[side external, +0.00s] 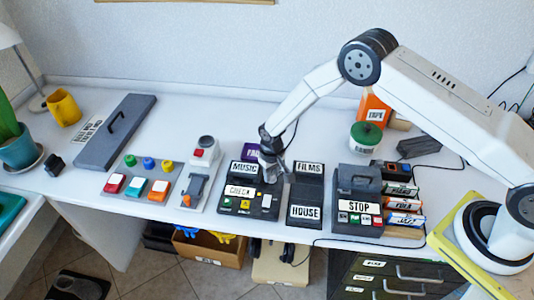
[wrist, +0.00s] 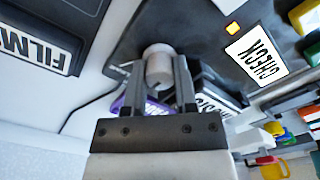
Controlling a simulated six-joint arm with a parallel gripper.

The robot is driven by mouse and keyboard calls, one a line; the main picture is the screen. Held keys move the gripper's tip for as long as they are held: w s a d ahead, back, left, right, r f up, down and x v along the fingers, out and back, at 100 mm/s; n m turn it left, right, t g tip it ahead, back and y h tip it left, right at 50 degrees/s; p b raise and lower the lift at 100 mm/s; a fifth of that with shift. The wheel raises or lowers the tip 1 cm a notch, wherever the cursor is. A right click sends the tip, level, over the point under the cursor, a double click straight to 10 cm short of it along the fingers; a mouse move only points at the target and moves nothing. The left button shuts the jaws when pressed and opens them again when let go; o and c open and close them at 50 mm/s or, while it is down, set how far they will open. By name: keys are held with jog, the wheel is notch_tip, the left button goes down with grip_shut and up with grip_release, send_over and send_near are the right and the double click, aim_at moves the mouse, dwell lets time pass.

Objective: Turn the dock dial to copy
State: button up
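The dock (side external: 236,202) is a dark box labelled CHECK, with small coloured buttons on its front. Its dial appears to be the pale grey round knob (wrist: 158,68) in the wrist view. My gripper (side external: 268,178) points down at the back right part of the dock, and in the side view it hides the knob. In the wrist view my gripper (wrist: 160,75) has one finger on each side of the knob, with no clear gap at either side. The dial's pointer and any copy mark cannot be made out.
Plates labelled MUSIC (side external: 244,169), FILMS (side external: 309,168) and HOUSE (side external: 305,211) stand close around the dock. A STOP unit (side external: 358,206) is to the right. A lever panel (side external: 197,183) and a coloured button panel (side external: 141,178) are to the left.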

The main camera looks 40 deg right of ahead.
grip_shut()
jog(key=shift+n, duration=0.3)
jog(key=n, duration=0.3)
jog(key=shift+n, duration=2.7)
jog(key=o, duration=0.9)
grip_release()
jog(key=shift+r, duration=0.1)
